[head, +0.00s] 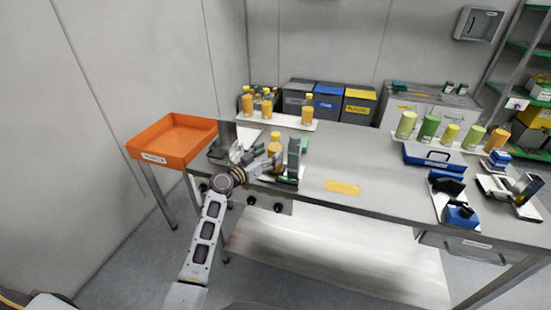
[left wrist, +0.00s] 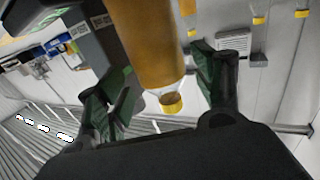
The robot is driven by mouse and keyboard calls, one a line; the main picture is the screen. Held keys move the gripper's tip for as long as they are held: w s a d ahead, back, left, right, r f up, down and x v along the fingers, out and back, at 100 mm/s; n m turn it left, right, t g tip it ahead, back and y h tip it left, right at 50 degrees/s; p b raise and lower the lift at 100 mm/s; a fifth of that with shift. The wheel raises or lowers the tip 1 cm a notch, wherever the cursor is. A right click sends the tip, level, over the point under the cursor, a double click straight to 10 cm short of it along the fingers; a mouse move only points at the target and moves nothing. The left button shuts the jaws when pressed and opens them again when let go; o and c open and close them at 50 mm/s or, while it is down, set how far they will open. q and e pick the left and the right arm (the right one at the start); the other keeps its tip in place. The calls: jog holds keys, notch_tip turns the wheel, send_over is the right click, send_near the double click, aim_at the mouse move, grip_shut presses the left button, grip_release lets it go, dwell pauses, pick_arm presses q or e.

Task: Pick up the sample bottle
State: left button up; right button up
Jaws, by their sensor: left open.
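The sample bottle (head: 275,152), orange with a yellow cap, stands upright at the small grey filling machine (head: 293,158) on the near left part of the table. My left gripper (head: 262,160) is open and level with the bottle, coming in from the left. In the left wrist view the bottle (left wrist: 150,45) appears cap-down between the two green-padded fingers of the left gripper (left wrist: 165,90). Gaps show on both sides of the cap, and I cannot tell whether either finger touches the bottle. My right gripper is not in view.
An orange bin (head: 172,138) stands left of the table. Several similar bottles stand on a white tray (head: 290,122) behind. Green and yellow containers and blue devices fill the right side. The table around the yellow label (head: 342,187) is clear.

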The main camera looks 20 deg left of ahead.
aim_at(273, 136)
pick_arm(q)
jog(key=shift+x, duration=0.85)
jog(key=shift+w+d, duration=0.1)
jog(key=shift+w, duration=0.15)
jog(key=shift+w+d, duration=0.1)
jog(key=shift+w, duration=0.05)
jog(key=shift+c, duration=0.7)
jog(key=c, duration=1)
jog(key=shift+c, duration=0.3)
jog(key=shift+r, duration=0.15)
jog(key=shift+c, duration=0.2)
jog(key=shift+w+r, duration=0.1)
jog(key=shift+r, duration=0.25)
notch_tip(273, 136, up, 8)
jog(key=shift+r+p, duration=0.2)
jog(key=shift+p, duration=0.4)
notch_tip(273, 136, up, 7)
jog(key=shift+r, duration=0.9)
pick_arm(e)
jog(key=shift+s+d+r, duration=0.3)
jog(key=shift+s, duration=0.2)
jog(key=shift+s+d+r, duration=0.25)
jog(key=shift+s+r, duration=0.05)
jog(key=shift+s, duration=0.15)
